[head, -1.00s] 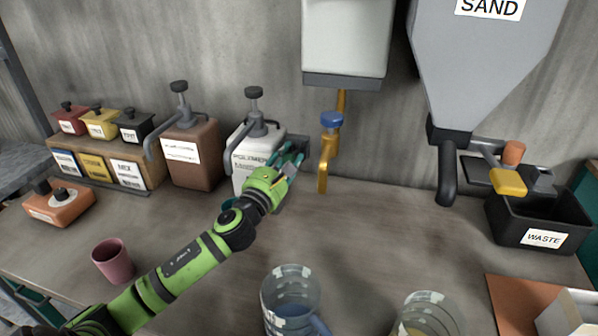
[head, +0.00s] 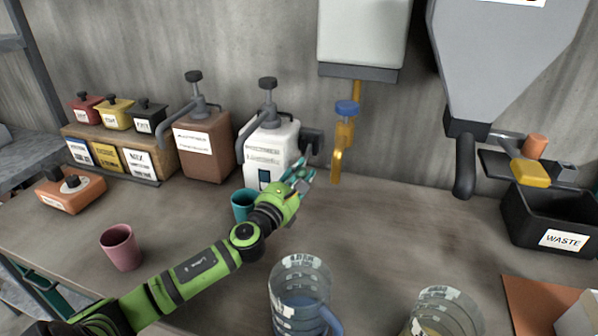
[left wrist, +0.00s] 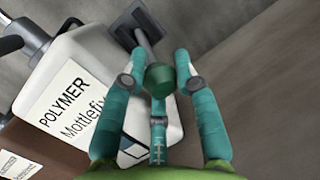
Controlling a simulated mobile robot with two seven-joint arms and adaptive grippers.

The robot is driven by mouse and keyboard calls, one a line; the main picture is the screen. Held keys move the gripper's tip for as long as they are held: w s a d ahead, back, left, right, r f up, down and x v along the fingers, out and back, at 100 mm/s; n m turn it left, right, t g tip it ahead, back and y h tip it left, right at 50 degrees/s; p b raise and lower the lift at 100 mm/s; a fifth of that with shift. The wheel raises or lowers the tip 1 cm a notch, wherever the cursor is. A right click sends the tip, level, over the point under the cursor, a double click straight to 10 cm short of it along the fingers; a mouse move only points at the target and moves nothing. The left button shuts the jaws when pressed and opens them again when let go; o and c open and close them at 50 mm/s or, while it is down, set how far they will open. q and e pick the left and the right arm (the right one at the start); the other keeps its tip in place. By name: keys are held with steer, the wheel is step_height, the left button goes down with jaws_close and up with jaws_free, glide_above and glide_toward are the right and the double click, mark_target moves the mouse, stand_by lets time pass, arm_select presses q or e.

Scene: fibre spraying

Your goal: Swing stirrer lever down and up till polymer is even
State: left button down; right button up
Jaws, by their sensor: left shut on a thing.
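The white polymer container (head: 283,143) stands on the bench against the wall, with a pump on top. Its POLYMER label (left wrist: 75,108) shows in the left wrist view. A small dark-framed window (head: 264,178) with a pale and blue inside is low on its front; I cannot tell how even the polymer is. The stirrer lever runs from a dark grey bracket (head: 313,140) on the container's right side to a green knob (left wrist: 159,79). My left gripper (head: 303,176) is shut on that knob, its teal fingers around it, below the bracket. My right gripper is not in view.
A teal cup (head: 242,204) stands just left of my left gripper. A brown pump container (head: 205,148) is beside the polymer one. A yellow tap with blue knob (head: 345,133) hangs to the right. Clear jugs (head: 300,293) stand in front; the bench centre-right is bare.

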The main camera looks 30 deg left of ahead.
arm_select(q)
steer(key=shift+f, duration=0.55)
stand_by(0.4)
steer(key=c, duration=0.9)
jaws_free()
steer(key=shift+w, duration=0.15)
steer(key=shift+c, duration=0.2)
steer(key=shift+w+f, duration=0.1)
steer(key=shift+w, duration=0.2)
steer(key=shift+s, duration=0.4)
steer(key=shift+s+d+f, duration=0.1)
steer(key=shift+s+f, duration=0.1)
steer(key=shift+s, duration=1.5)
steer(key=shift+s+d+f, duration=0.1)
steer(key=shift+s+f, duration=0.1)
steer(key=shift+s, duration=1.45)
